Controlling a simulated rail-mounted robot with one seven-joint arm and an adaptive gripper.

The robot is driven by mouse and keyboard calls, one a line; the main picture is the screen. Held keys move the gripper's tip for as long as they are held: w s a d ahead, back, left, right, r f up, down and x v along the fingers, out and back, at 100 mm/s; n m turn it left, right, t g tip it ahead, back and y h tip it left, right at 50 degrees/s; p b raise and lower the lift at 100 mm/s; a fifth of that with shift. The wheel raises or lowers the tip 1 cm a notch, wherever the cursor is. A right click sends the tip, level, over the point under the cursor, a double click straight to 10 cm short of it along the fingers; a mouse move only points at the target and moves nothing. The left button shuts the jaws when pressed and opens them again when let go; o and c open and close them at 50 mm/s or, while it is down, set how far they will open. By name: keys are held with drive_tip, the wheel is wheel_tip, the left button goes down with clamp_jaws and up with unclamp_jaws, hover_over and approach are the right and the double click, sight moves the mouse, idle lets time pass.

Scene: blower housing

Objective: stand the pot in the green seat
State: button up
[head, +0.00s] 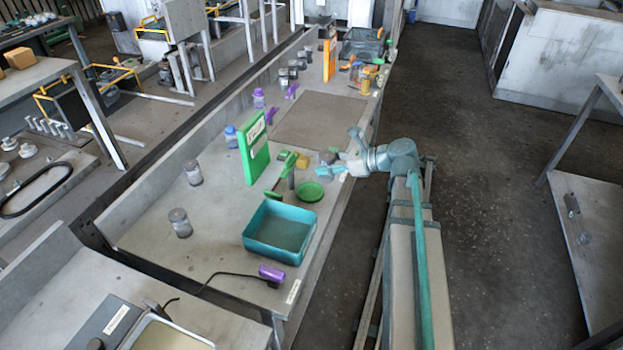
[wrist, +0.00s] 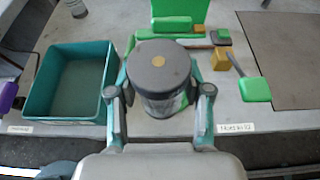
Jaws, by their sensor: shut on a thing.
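The pot is a grey, dark-lidded jar with a gold dot on its lid, upright between my gripper's fingers in the wrist view (wrist: 158,75). It shows small in the head view (head: 327,158). My gripper (wrist: 159,98) is shut on the pot, one finger on each side. In the head view my gripper (head: 338,169) is over the bench's right edge side. The green seat appears to be the round green dish (head: 311,192) on the bench, nearer the camera than the pot and empty. I cannot make out the dish in the wrist view; the pot or hand may hide it.
A teal tray (head: 280,232) stands near the dish. A green upright board (head: 254,150), green-handled tools (head: 275,193) and a yellow block (head: 302,161) lie close by. Jars (head: 180,222) stand to the left. A brown mat (head: 318,118) lies beyond.

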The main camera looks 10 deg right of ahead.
drive_tip(key=w+a+f, duration=0.1)
drive_tip(key=f, duration=0.1)
drive_tip(key=w+a+f, duration=0.1)
drive_tip(key=w+f, duration=0.1)
drive_tip(key=w+a+f, duration=0.1)
drive_tip(key=f, duration=0.1)
drive_tip(key=shift+w+a+p, duration=0.2)
drive_tip(key=shift+a+p, duration=0.1)
drive_tip(key=shift+p, duration=0.1)
drive_tip(key=shift+w+a+f+p, duration=0.15)
drive_tip(key=shift+f+p, duration=0.3)
drive_tip(key=shift+f, duration=1.25)
drive_tip(key=shift+f, duration=0.2)
drive_tip(key=o, duration=1.4)
drive_tip(key=shift+c, duration=0.2)
drive_tip(key=shift+r, duration=0.1)
drive_tip(key=shift+r, duration=0.1)
drive_tip(key=b+v, duration=0.1)
drive_tip(key=v, duration=1.1)
drive_tip(key=shift+b, duration=0.4)
